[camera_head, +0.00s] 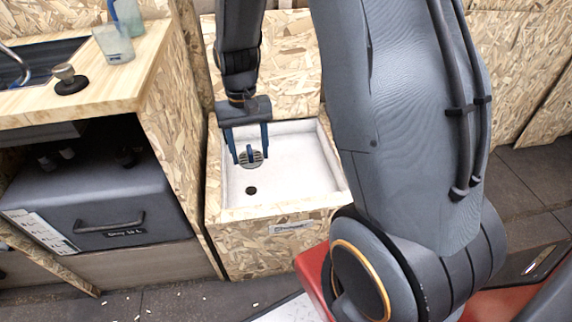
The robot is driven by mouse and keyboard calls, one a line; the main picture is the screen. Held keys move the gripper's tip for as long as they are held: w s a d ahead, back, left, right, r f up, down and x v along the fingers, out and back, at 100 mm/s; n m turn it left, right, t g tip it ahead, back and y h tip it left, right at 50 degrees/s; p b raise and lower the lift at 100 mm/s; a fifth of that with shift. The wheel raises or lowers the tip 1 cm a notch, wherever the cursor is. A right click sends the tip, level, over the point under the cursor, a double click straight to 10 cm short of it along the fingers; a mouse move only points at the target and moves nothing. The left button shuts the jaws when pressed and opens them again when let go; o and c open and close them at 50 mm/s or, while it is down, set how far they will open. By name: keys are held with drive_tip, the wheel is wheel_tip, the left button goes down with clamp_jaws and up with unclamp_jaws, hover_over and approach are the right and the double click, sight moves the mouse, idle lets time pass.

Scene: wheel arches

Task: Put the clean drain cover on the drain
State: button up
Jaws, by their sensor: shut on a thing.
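My gripper (249,157) reaches down over the white shower tray (295,180). Its blue fingers are shut on a round grey slotted drain cover (258,158), partly hidden by the fingers. The dark round drain hole (251,190) is uncovered in the tray floor, a little in front of the cover in the picture. The cover looks to be held above the tray floor, but its exact height is hard to tell.
A wooden counter (120,75) at left holds a sink (40,62), translucent cups (113,43) and a dark-based plug (70,80). A dark cool box (90,205) stands below. Tray walls surround the drain. White bits lie on the floor.

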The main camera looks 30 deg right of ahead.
drive_tip(key=w+f+m+b, duration=0.3)
drive_tip(key=f+m, duration=0.3)
drive_tip(key=m, duration=0.2)
drive_tip(key=m+t+y+b, duration=0.1)
drive_tip(key=m+t+b, duration=0.15)
drive_tip(key=m, duration=0.85)
hover_over(250, 191)
wheel_tip(250, 191, down, 6)
drive_tip(key=shift+g, duration=0.45)
drive_tip(key=f+b, duration=0.3)
drive_tip(key=f, duration=0.7)
drive_tip(key=shift+d+f, duration=0.1)
drive_tip(key=shift+d, duration=0.1)
drive_tip(key=o, duration=1.1)
drive_tip(key=shift+c, duration=0.2)
